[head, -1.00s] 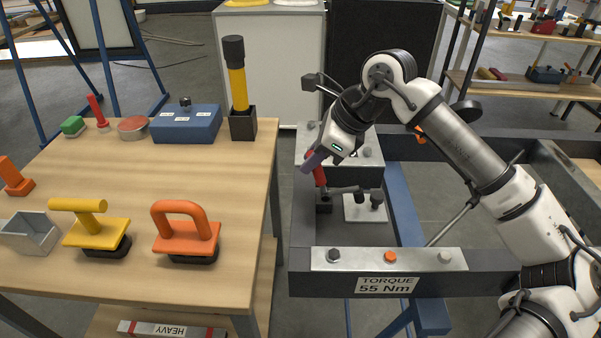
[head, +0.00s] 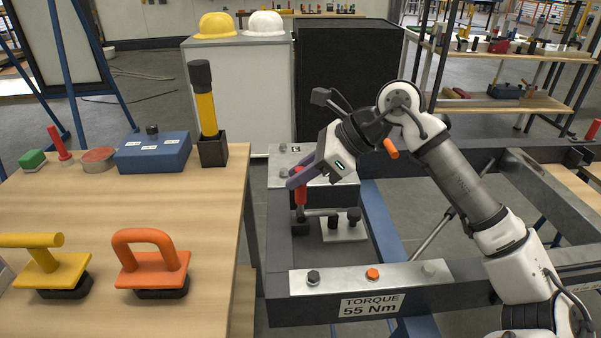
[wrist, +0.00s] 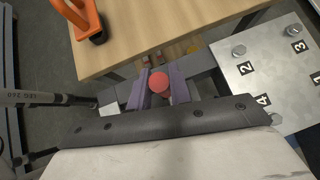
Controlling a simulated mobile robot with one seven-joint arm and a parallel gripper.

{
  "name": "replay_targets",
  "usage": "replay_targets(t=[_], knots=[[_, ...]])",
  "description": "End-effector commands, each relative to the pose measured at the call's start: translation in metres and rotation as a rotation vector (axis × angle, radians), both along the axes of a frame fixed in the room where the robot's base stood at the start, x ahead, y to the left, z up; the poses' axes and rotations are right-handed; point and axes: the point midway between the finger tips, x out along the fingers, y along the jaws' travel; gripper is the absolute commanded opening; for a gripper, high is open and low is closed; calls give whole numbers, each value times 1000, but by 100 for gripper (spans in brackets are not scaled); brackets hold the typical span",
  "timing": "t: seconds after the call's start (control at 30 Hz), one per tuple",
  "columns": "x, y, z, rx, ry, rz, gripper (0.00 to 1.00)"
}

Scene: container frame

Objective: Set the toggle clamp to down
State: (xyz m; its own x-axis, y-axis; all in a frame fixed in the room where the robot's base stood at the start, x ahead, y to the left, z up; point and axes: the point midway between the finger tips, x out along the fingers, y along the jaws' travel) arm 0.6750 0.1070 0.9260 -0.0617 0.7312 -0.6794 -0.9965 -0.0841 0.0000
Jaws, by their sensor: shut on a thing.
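The toggle clamp is mounted on the dark steel frame, with its red handle (head: 300,197) standing nearly upright above a black base (head: 300,226). Its bar runs level to the right, ending at black tips (head: 354,215) over a light plate (head: 340,232). My gripper (head: 299,181) is at the top of the handle, purple fingers shut around it. In the wrist view, the round red handle end (wrist: 158,82) sits between the two purple fingers of my gripper (wrist: 160,88). The fingers partly hide the handle's top.
A metal plate with numbered bolts (wrist: 270,75) is close beside the gripper. The front plate (head: 380,277) carries bolts above a torque label (head: 370,305). A wooden table (head: 215,215) with an orange-handled tool (head: 150,262) stands left, across a gap.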

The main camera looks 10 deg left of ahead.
Motion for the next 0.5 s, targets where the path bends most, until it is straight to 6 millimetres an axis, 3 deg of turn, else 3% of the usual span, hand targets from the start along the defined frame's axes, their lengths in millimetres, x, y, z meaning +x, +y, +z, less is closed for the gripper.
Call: replay_targets(t=[0.03, 0.07, 0.2, 0.5], knots=[[0, 0, 1, 2, 0, 0, 0], [0, 0, 1, 2, 0, 0, 21], [0, 0, 0, 1, 0, 0, 39], [0, 0, 0, -1, -1, -1, 41]])
